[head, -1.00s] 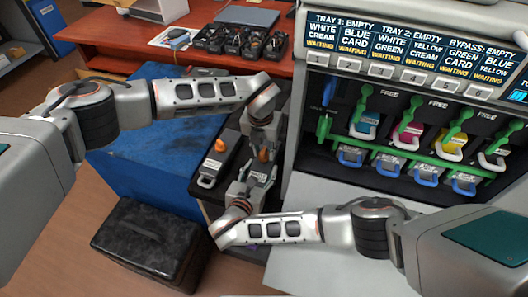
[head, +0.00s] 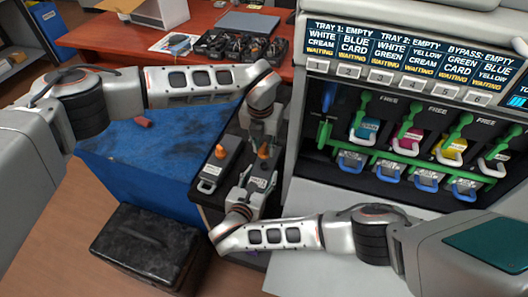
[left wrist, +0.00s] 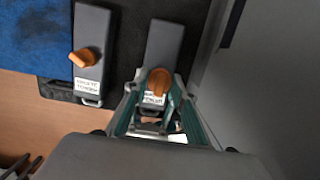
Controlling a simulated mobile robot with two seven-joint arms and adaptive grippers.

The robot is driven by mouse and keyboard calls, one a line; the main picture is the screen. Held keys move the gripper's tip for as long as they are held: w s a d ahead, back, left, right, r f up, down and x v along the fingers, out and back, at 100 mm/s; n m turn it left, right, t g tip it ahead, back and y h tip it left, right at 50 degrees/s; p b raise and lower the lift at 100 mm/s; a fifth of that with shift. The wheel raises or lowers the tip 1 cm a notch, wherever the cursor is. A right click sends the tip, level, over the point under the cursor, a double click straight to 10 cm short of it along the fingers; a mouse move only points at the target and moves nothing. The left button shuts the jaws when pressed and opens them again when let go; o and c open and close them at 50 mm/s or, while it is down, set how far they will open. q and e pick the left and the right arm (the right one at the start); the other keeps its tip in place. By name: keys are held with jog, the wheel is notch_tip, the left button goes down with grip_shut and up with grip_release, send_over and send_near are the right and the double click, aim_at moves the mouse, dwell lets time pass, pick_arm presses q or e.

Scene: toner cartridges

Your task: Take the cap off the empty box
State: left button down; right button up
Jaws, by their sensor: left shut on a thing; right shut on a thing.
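Two dark grey boxes with orange caps lie side by side on a dark surface between the blue cabinet and the printer. My left gripper (head: 263,146) is above the right box (head: 262,173) and shut on its orange cap (left wrist: 158,82); the cap sits between the fingers in the left wrist view. My right gripper (head: 246,199) is shut on the near end of this same box, by its white label. The left box (head: 216,168) stands free, with its own orange cap (left wrist: 83,58) on it. The label text is hard to read.
The printer (head: 405,115) stands close on the right, with colored cartridges and green levers in its open bay. A blue cabinet top (head: 165,150) is at left, with a small red object (head: 143,122) on it. A black case (head: 150,245) is on the floor.

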jog(key=o, duration=1.7)
jog(key=shift+c, duration=0.2)
